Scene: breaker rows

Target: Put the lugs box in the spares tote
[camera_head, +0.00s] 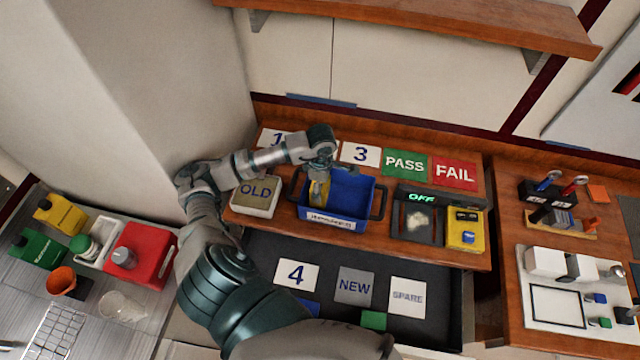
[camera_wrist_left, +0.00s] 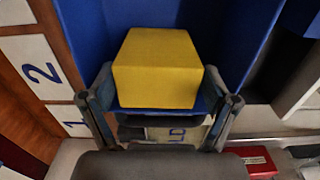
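A plain yellow box (camera_head: 319,192), whose label I cannot read, is at the left end of the blue tote (camera_head: 352,192). My left gripper (camera_head: 320,174) points down into the tote. In the left wrist view the yellow box (camera_wrist_left: 156,72) sits between the two fingertips (camera_wrist_left: 158,92), which meet its sides. The gripper looks shut on it. Whether the box touches the tote floor is hidden. The tote stands on the wooden bench and has a white label on its front. My right gripper is not in view.
A box marked OLD (camera_head: 256,195) stands left of the tote. A dark tray (camera_head: 416,220) with an OFF display and a yellow block (camera_head: 465,232) are to the right. An open drawer (camera_head: 340,325) below holds cards. PASS (camera_head: 405,165) and FAIL cards lie behind.

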